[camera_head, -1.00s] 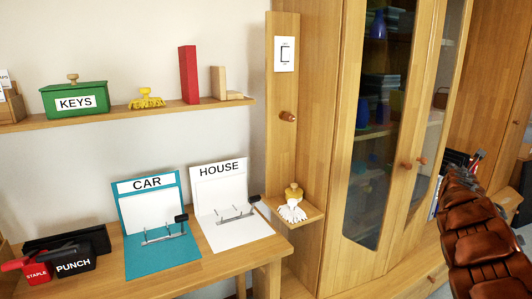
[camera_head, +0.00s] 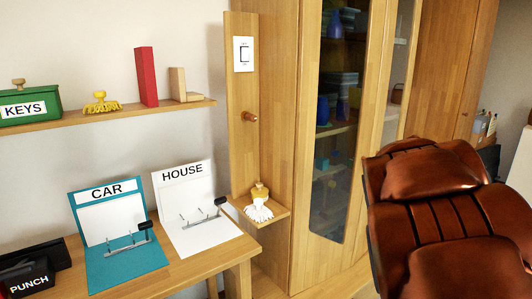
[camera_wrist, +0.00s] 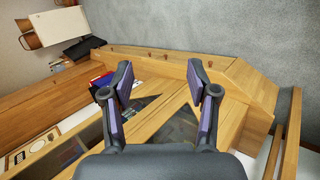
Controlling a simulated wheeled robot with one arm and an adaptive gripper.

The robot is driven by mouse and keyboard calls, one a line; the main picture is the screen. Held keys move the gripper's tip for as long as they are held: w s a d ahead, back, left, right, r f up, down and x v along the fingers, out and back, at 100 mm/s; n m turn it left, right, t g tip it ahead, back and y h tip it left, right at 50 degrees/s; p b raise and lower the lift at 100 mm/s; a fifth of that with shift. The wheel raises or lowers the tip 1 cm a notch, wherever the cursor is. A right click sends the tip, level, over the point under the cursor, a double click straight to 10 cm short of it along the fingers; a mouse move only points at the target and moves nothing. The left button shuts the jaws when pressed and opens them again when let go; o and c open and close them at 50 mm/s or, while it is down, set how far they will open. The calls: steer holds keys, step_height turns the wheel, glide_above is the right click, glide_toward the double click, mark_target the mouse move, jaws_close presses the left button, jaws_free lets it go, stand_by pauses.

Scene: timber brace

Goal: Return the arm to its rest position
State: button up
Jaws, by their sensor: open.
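My gripper (camera_wrist: 160,78) shows in the wrist view, its two dark fingers with purple pads spread apart. Nothing is between them. Beyond the fingers is pale wooden furniture (camera_wrist: 178,120) with dark glass panels, seen at a tilt. I cannot tell how far the fingertips are from it. My gripper and arm cannot be made out in the head view, so the arm's overall pose is not shown.
A large brown padded leather thing, chair-like (camera_head: 440,210), fills the lower right, close to the camera. A glass-doored cabinet (camera_head: 285,150) stands behind it. At left, a desk (camera_head: 225,262) holds the CAR (camera_head: 125,268) and HOUSE (camera_head: 205,240) boards below a shelf (camera_head: 125,113).

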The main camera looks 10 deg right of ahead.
steer(key=s+a+f+m+g+y, duration=0.2)
steer(key=s+a+f+y, duration=0.3)
steer(key=s+a, duration=0.9)
steer(key=s+a+f+m+g+y, duration=0.1)
steer(key=s+a+f+g+y, duration=0.2)
steer(key=s+a+f, duration=0.75)
steer(key=a+r+t+p, duration=0.1)
steer(key=a+r+p, duration=0.3)
steer(key=r+p, duration=0.9)
step_height(320, 180, up, 5)
steer(key=shift+r+p, duration=0.1)
steer(key=shift+p, duration=0.3)
steer(key=shift+s+a, duration=0.1)
